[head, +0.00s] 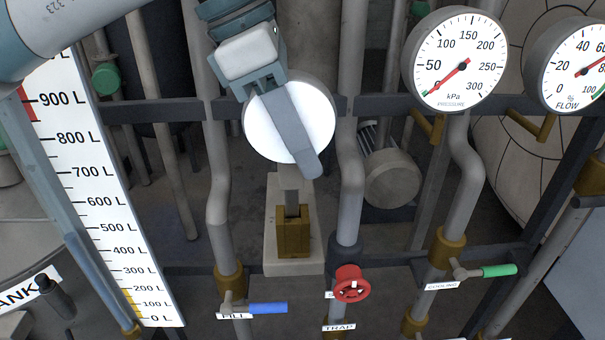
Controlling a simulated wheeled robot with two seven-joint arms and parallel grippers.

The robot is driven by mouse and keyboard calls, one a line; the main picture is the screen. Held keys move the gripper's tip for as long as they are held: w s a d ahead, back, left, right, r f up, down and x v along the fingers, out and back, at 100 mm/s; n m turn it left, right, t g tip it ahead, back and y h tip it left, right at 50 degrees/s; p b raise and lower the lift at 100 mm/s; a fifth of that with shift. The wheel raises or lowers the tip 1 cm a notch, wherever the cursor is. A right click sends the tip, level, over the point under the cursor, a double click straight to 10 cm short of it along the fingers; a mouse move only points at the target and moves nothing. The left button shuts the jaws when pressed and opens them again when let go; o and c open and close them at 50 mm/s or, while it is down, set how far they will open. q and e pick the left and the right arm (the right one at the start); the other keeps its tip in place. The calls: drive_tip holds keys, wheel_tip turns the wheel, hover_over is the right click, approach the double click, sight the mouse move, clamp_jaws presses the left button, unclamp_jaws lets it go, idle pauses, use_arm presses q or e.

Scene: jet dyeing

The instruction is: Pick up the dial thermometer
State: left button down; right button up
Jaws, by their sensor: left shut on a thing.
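The dial thermometer (262,122) shows as a round white disc in the upper middle of the head view. No markings show on the visible part of the disc. My left gripper (297,150) comes down from above and is shut on the thermometer, with a grey finger lying across the disc and hiding part of it. A grey stem (291,188) runs down below the disc to a brass socket (293,238) on a pale block. I cannot tell how far the stem sits inside the socket. My right gripper is not in view.
A pressure gauge (478,60) and a flow gauge (585,50) are at the upper right. A tall litre scale (105,190) stands at left. Grey pipes flank the socket. Below are a blue-handled valve (268,308), a red handwheel (351,284) and a green-handled valve (498,271).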

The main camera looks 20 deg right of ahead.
sight(314, 103)
use_arm(q)
drive_tip(key=shift+r+b, duration=0.55)
drive_tip(key=shift+r, duration=2.15)
drive_tip(key=shift+f, duration=0.1)
